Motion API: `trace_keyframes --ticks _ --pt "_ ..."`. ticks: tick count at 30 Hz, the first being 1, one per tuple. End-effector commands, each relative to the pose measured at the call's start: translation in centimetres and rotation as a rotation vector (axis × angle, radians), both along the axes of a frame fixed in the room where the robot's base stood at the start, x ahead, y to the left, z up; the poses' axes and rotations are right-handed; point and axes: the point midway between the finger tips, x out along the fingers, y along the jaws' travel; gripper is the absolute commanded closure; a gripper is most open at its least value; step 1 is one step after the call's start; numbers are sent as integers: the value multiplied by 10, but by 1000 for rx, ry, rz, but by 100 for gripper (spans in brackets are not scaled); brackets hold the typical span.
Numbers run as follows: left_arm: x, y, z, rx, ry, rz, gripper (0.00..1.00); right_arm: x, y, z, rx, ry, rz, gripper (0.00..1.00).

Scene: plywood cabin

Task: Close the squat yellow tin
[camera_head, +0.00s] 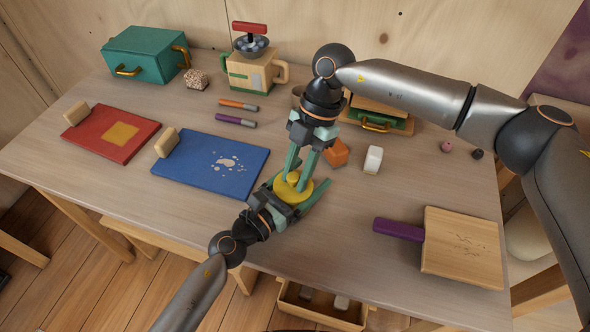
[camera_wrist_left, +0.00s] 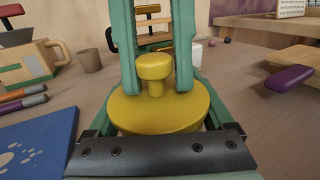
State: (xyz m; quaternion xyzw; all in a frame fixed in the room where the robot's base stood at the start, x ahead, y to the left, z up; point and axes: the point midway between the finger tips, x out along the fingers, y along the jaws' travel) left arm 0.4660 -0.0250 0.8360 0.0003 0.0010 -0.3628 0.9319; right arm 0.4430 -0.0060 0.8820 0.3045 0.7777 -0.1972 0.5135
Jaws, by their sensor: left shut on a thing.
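The squat yellow tin (camera_head: 296,193) is at the front middle of the table, a low round body with a knob (camera_wrist_left: 155,68) on top. My left gripper (camera_head: 300,200), from the lower left, is shut on the tin's body, one green finger on each side. My right gripper (camera_head: 295,178) comes down from above. In the left wrist view its fingers (camera_wrist_left: 156,80) stand on either side of the knob, very close to it; whether they press on it is not clear. The lid seam is not distinguishable.
A blue board (camera_head: 205,168) lies left of the tin. An orange block (camera_head: 337,153) and a white block (camera_head: 373,160) are behind it. A wooden board with a purple handle (camera_head: 398,230) lies at right. An open drawer (camera_head: 322,309) with small things is below the front edge.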

Motion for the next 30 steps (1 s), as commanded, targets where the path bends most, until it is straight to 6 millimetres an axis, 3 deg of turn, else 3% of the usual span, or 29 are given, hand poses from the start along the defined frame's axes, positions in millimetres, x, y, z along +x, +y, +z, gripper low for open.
trace_keyframes --ticks 1,16,25,30 --pt "3 3 4 -6 -7 9 100 -2 -6 -8 -21 7 0 62" --pt "3 2 5 -7 -9 10 100 -2 -5 -6 -20 6 3 62" --pt "3 2 4 -5 -7 7 100 9 -13 27 -15 3 0 62" --pt "2 1 2 -3 -4 4 100 10 -13 33 -11 4 2 62"
